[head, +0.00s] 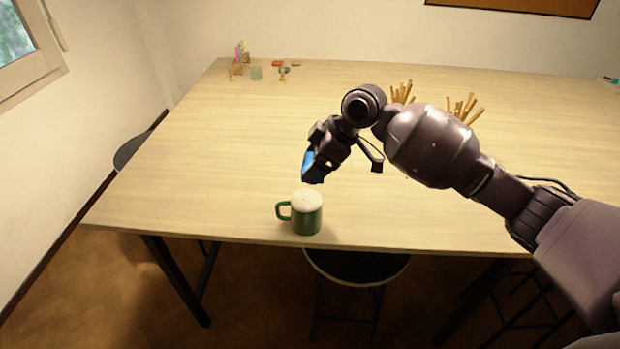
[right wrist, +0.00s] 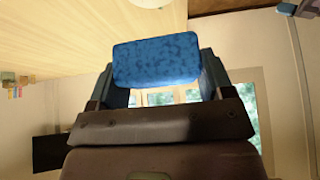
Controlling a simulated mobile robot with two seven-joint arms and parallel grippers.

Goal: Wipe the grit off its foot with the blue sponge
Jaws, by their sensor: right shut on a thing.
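A green mug (head: 308,219) stands near the table's front edge in the head view, its handle to the left. Its upward face (head: 307,200) is pale and flat, which looks like the foot of an upturned mug. Small specks on it are too fine to make out. My right gripper (head: 317,166) is shut on the blue sponge (head: 308,164), just above and behind the mug in the picture, with a small gap between them. The sponge (right wrist: 156,60) sits across the fingers in the right wrist view. My left gripper is in neither view.
The wooden table (head: 200,170) is mostly bare around the mug. Bundles of wooden sticks (head: 463,108) stand behind my right arm. Small coloured items (head: 257,73) are at the far left corner. A dark stool (head: 357,265) is at the front edge.

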